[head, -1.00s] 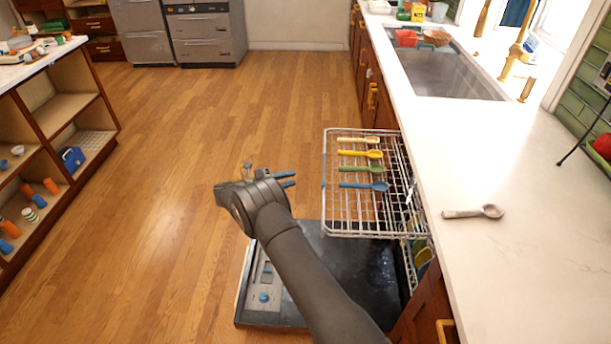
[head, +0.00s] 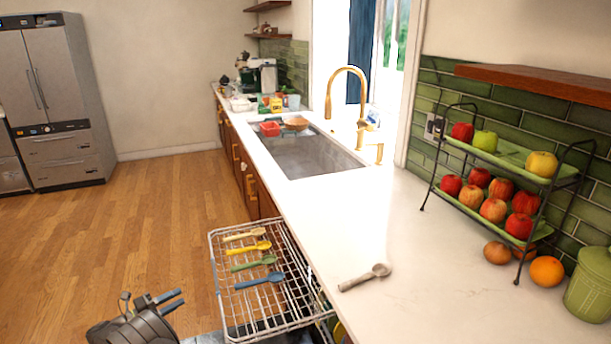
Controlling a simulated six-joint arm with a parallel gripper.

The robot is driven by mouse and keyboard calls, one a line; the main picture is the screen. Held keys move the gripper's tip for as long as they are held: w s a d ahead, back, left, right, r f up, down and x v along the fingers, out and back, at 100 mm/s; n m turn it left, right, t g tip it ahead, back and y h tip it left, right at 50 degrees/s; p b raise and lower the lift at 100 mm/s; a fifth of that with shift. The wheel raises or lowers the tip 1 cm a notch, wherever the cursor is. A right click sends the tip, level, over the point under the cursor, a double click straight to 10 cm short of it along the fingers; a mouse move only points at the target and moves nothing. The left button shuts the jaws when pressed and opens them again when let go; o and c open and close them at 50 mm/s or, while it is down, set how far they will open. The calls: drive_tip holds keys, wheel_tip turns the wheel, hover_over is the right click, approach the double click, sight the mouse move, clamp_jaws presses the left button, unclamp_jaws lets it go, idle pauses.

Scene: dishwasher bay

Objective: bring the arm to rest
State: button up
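My gripper (head: 182,299) shows at the lower left of the head view, to the left of the pulled-out dishwasher rack (head: 213,260). Its two blue fingers point right with a gap between them, and nothing is between them. The rest of my arm is cut off by the bottom edge. On the rack lie a cream spoon (head: 244,236), a yellow spoon (head: 248,248), a green spoon (head: 253,263) and a blue spoon (head: 260,280), side by side. A greyish-brown spoon (head: 365,278) lies on the white counter (head: 420,300).
The counter holds a sink (head: 300,155) with a red container (head: 270,128), and a two-tier fruit stand (head: 500,190). An orange (head: 547,271) and a green canister (head: 590,285) stand at the right. The wooden floor (head: 120,220) left of the rack is clear.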

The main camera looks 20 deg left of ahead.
sight(215, 277)
drive_tip(key=x, duration=1.4)
drive_tip(key=shift+w+d, duration=0.1)
drive_tip(key=shift+w, duration=0.15)
drive_tip(key=shift+s, duration=0.1)
drive_tip(key=v, duration=1.7)
drive_tip(key=x, duration=1.9)
drive_tip(key=shift+d, duration=0.4)
